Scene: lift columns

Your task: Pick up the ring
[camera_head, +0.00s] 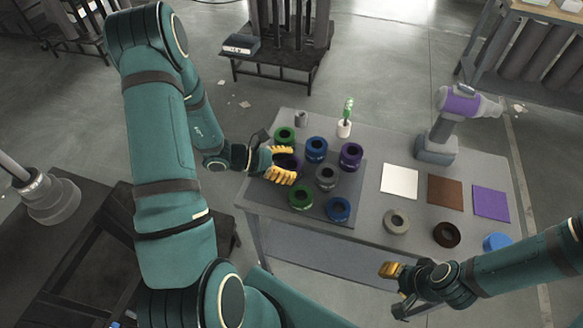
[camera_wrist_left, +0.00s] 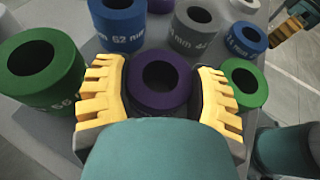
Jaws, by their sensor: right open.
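A purple ring (camera_wrist_left: 159,84) sits between the yellow fingers of my left gripper (camera_head: 285,163), one finger on each side. The fingers are close to its sides in the left wrist view (camera_wrist_left: 162,95), but whether they press on it is unclear. In the head view this ring is mostly hidden by the fingers. Other rings stand around it on a dark mat (camera_head: 268,195): green (camera_head: 300,197), blue (camera_head: 316,149), grey (camera_head: 326,178), a second purple ring (camera_head: 350,157) and more. My right gripper (camera_head: 394,290) is open and empty, in front of the table's near edge.
On the grey table (camera_head: 380,160) are white (camera_head: 400,181), brown (camera_head: 445,192) and purple (camera_head: 491,203) squares. Grey (camera_head: 396,221), dark brown (camera_head: 446,234) and blue (camera_head: 497,242) rings lie in front.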

